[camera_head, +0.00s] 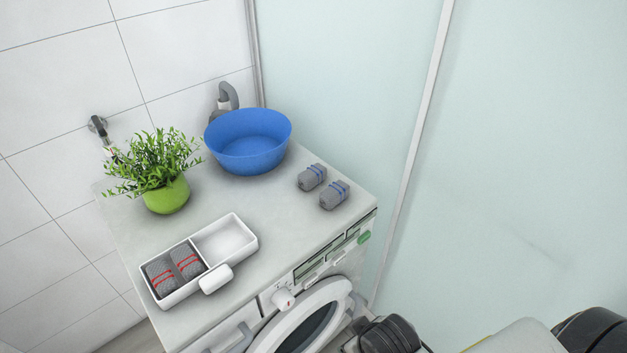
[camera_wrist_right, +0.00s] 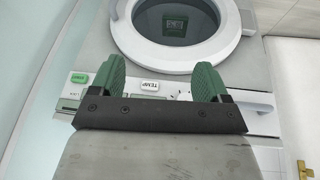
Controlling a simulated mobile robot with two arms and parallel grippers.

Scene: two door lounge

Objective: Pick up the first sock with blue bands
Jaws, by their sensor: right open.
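Two rolled grey socks with blue bands lie side by side on the right part of the white machine top in the head view. One blue-banded sock (camera_head: 311,177) is farther back, and the other blue-banded sock (camera_head: 335,194) is nearer the front right corner. Nothing holds either one. My right gripper (camera_wrist_right: 160,85) shows in the right wrist view with its two green fingers wide apart and nothing between them. It faces the washing machine front; no sock shows in that view. My left gripper is not in view.
A white two-part box (camera_head: 240,262) holds two red-banded grey socks (camera_head: 174,267) in its left compartment; its right compartment is empty. A blue basin (camera_head: 248,142) and a potted plant (camera_head: 167,196) stand behind. A frosted glass panel (camera_head: 350,90) rises close behind the blue-banded socks. The washing machine's round door (camera_head: 306,318) faces forward.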

